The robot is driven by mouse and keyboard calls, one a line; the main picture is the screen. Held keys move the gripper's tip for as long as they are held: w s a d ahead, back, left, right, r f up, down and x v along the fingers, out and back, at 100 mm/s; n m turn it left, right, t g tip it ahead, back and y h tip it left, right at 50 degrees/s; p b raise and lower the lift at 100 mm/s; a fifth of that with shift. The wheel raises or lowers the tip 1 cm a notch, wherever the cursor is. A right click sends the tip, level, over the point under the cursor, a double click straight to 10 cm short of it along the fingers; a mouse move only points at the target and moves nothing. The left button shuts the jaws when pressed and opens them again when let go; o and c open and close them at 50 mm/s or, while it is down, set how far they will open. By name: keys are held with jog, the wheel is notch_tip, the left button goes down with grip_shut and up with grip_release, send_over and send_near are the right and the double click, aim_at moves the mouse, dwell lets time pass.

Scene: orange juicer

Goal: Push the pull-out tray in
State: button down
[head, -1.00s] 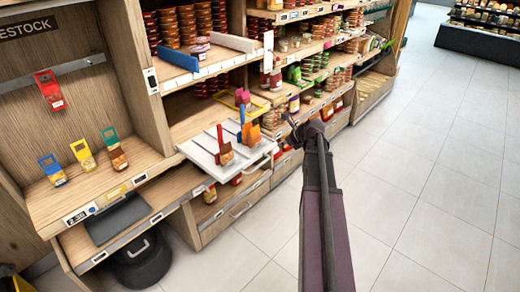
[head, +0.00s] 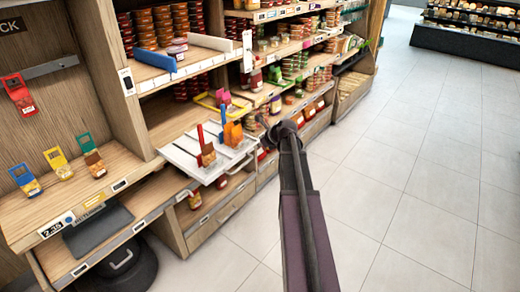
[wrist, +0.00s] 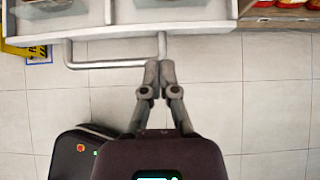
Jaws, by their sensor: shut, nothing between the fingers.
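The pull-out tray (head: 168,152) is a white, flat tray that sticks out from the wooden shelf unit. A brown item with a red handle and an orange item with a blue handle stand on it. Its bar handle (head: 238,168) is at the front. The wrist view shows the tray's front edge (wrist: 205,27) along the top and the handle (wrist: 105,66) below it. My gripper (wrist: 159,66) is shut and empty, with its tips at the right end of the handle. I cannot tell whether they touch. In the head view my gripper (head: 266,126) is right of the tray.
Shelves with jars and packets (head: 300,60) line the back. A wooden drawer (head: 222,212) is below the tray. A counter (head: 95,195) with coloured packets stands at left, with a dark round object (head: 120,262) beneath. The tiled floor (head: 400,180) at right is clear.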

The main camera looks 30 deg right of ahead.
aim_at(240, 148)
jog(key=b+x, duration=0.3)
jog(key=x, duration=0.2)
jog(key=w, duration=0.2)
jog(key=shift+w+a, duration=0.3)
jog(key=shift+a, duration=0.1)
jog(key=shift+w+a, duration=0.3)
jog(key=shift+w, duration=0.3)
